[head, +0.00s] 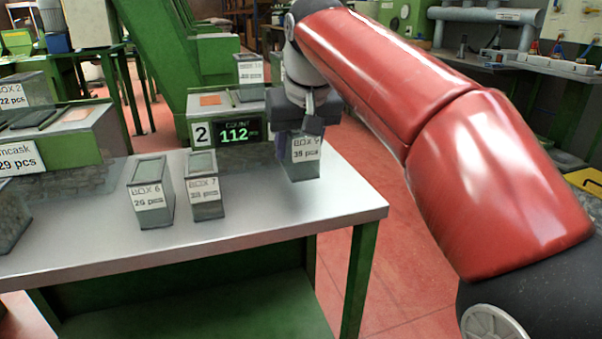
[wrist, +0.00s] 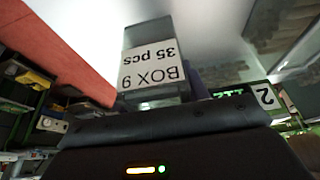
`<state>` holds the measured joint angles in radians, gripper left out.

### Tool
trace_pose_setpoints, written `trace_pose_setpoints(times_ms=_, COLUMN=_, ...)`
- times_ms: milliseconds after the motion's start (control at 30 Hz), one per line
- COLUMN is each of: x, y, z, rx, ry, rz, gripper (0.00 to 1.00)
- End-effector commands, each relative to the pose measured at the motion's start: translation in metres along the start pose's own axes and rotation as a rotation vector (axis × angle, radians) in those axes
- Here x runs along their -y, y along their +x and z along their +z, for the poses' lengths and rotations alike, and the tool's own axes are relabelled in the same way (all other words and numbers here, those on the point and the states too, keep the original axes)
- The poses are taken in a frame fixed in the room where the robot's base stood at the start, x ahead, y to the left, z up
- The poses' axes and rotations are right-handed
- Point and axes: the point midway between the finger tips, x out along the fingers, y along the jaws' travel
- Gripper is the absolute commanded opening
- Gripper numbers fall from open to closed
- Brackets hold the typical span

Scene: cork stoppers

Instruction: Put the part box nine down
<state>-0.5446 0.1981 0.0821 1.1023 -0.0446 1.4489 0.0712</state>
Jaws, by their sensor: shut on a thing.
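Part box nine (head: 304,165) is a small clear grey box with a white label reading "BOX 9, 35 pcs". My gripper (head: 300,130) is shut on its upper part from above, over the right end of the steel table (head: 255,215). The box looks upright; whether its base touches the table or hangs just above it, I cannot tell. In the wrist view, box nine (wrist: 150,70) shows large with its label upside down, beyond the dark gripper body. The fingertips are mostly hidden.
Box 6 (head: 151,195) and box 7 (head: 204,188) stand on the table to the left. A green counter machine (head: 230,120) reading 112 stands behind, with another labelled box (head: 250,72) on it. Bare tabletop lies in front and to the right of box nine.

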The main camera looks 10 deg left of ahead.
Motion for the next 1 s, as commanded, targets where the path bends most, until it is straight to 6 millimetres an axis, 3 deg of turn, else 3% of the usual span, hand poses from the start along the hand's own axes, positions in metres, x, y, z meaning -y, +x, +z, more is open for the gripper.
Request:
trace_pose_setpoints(times_ms=300, x=0.006, y=0.04, z=0.014, rx=0.001, ry=-0.002, rz=0.0, gripper=0.18)
trace_pose_setpoints(times_ms=733, x=0.006, y=0.042, z=0.015, rx=0.0, ry=-0.002, rz=-0.001, gripper=0.18)
trace_pose_setpoints(times_ms=767, x=0.006, y=0.041, z=0.015, rx=0.0, ry=-0.002, rz=-0.001, gripper=0.48)
trace_pose_setpoints(times_ms=900, x=0.007, y=0.041, z=0.015, rx=0.001, ry=-0.002, rz=-0.001, gripper=0.66)
trace_pose_setpoints(times_ms=1000, x=0.007, y=0.041, z=0.015, rx=0.001, ry=-0.002, rz=-0.001, gripper=0.67)
